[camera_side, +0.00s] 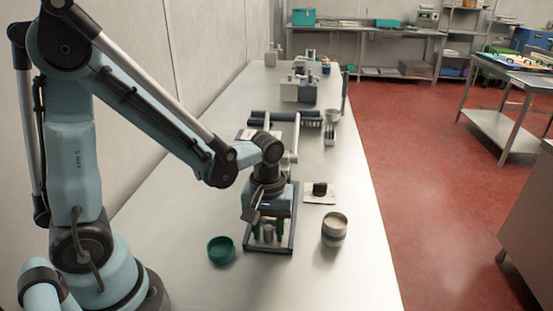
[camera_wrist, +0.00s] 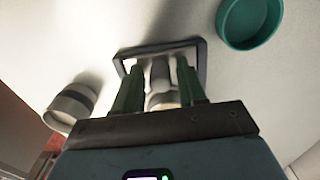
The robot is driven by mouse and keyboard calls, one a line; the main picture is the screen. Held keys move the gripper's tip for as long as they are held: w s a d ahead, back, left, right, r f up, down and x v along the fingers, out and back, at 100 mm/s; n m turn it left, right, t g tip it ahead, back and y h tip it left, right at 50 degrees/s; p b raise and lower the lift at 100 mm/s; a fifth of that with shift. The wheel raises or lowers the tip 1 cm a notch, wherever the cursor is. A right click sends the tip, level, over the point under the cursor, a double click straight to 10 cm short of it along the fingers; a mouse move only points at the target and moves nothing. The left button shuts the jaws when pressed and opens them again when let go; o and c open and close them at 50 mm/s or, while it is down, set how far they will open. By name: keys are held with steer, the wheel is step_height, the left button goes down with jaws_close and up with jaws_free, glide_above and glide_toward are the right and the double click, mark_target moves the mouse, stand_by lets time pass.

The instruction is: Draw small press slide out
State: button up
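A dark rectangular frame (camera_side: 291,240) lies on the bench beneath my gripper; it looks like part of the small press, but I cannot tell which part is the slide. In the wrist view the frame (camera_wrist: 203,58) has a pale floor. A grey rounded upright piece (camera_side: 268,232) stands inside it, and also shows in the wrist view (camera_wrist: 160,73). My gripper (camera_side: 267,230) points down with its green fingers apart, one on either side of this piece. In the wrist view the fingers (camera_wrist: 160,65) show gaps to it. My gripper's body hides the rest of the frame.
A green round dish (camera_side: 221,250) stands left of the frame, and a grey-beige cup (camera_side: 334,229) stands right of it. A white plate with a dark knob (camera_side: 320,191) lies behind the cup. Other apparatus (camera_side: 298,88) stands farther back. The near bench is clear.

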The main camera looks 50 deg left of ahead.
steer(key=shift+o, duration=0.4)
step_height(320, 180, up, 14)
stand_by(1.2)
steer(key=m+t, duration=0.2)
steer(key=s+a+f+m+t, duration=0.1)
steer(key=m+t, duration=0.1)
steer(key=m, duration=0.1)
steer(key=f+m+t, duration=0.1)
steer(key=m+t, duration=0.1)
steer(key=m, duration=0.1)
steer(key=shift+s+a+f+t, duration=0.2)
steer(key=shift+s+a+t, duration=0.2)
stand_by(0.7)
